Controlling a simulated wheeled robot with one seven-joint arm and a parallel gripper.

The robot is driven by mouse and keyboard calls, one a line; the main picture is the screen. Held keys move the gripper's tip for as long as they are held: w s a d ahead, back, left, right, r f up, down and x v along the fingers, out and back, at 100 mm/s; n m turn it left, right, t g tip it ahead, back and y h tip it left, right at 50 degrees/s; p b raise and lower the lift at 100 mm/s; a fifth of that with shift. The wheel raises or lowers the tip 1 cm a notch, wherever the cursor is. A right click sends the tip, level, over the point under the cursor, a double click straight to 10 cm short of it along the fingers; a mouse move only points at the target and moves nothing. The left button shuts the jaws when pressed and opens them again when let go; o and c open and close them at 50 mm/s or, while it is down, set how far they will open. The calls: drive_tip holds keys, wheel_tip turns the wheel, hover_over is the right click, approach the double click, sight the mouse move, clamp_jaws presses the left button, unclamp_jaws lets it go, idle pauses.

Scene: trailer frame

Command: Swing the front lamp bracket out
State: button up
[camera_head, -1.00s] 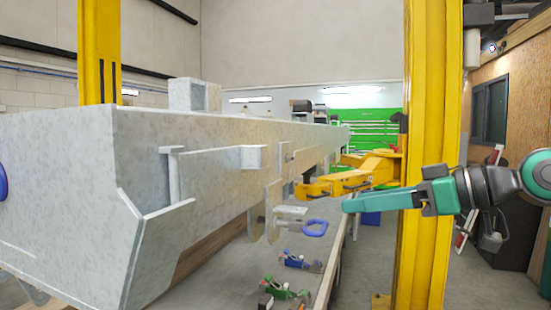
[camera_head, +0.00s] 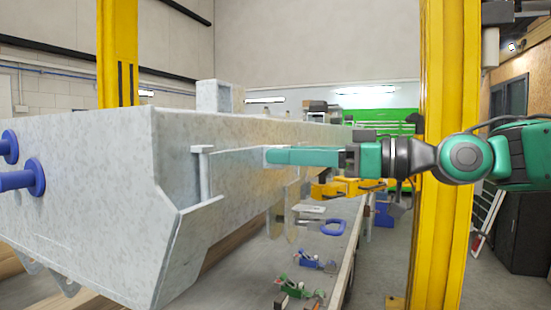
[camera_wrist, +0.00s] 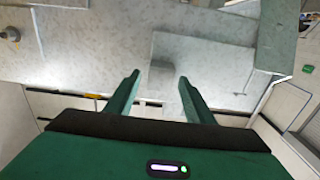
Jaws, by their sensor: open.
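The front lamp bracket (camera_head: 235,163) is a flat grey galvanised plate along the side of the trailer frame (camera_head: 125,190), with an upright post at its left end. My gripper (camera_head: 268,156) reaches in from the right, its teal fingers in front of the bracket's right part and covering the small block there. In the wrist view my gripper (camera_wrist: 158,78) has its two fingers apart with nothing clearly between them. A grey block-like piece (camera_wrist: 200,55) lies just beyond the fingertips; I cannot tell whether they touch it.
A yellow post (camera_head: 447,200) stands close by my arm at the right. A yellow arm-like fixture (camera_head: 345,188) is behind and below my gripper. Blue (camera_head: 313,262) and green (camera_head: 300,287) hand tools lie on the bench below. Blue round-ended pegs (camera_head: 28,179) stick out at the left.

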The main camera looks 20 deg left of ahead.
drive_tip(key=shift+a, duration=0.65)
drive_tip(key=shift+w, duration=0.1)
drive_tip(key=c, duration=1.2)
clamp_jaws()
